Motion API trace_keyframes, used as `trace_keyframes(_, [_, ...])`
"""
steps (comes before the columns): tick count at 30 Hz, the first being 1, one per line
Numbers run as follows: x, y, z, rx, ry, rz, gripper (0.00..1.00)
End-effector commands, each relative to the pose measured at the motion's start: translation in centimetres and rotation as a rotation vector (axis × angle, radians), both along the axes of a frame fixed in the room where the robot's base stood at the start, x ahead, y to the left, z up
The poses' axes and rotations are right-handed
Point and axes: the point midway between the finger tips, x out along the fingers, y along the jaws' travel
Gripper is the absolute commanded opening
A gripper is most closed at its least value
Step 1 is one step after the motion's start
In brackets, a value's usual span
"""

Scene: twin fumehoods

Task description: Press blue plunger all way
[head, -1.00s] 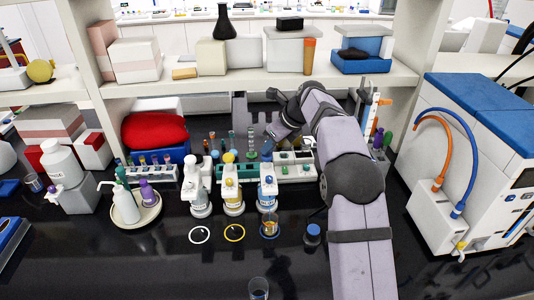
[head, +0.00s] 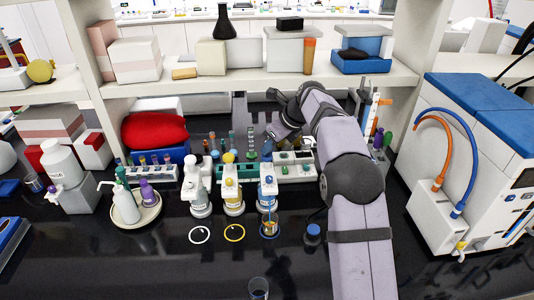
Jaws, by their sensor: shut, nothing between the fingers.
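The blue-marked dispenser bottle (head: 268,200) stands upright on the black bench, rightmost of three similar bottles. Its blue plunger (head: 267,150) rises from the white head. My gripper (head: 271,132) is shut and empty, pointing down just above the plunger top. I cannot tell from this angle whether it touches the plunger. A small glass vessel with amber liquid (head: 269,229) stands on a blue ring in front of the bottle, below its spout. A thin amber streak appears above the vessel.
The white-marked bottle (head: 197,197) and yellow-marked bottle (head: 232,197) stand close on the left, with a white ring (head: 200,242) and a yellow ring (head: 235,240) before them. Racks with tubes are behind. A dark blue-capped bottle (head: 312,235) stands front right.

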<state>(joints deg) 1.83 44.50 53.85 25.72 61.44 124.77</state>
Motion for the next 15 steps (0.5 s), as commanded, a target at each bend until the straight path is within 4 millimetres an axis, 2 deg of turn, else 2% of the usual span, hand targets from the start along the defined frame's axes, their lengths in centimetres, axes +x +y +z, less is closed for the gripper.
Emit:
trace_keyframes(9, [-0.1, 0.0, -1.4, 0.0, 0.007, 0.002, 0.0])
trace_keyframes(15, [-0.1, 0.0, -1.6, -0.001, 0.006, 0.001, 0.0])
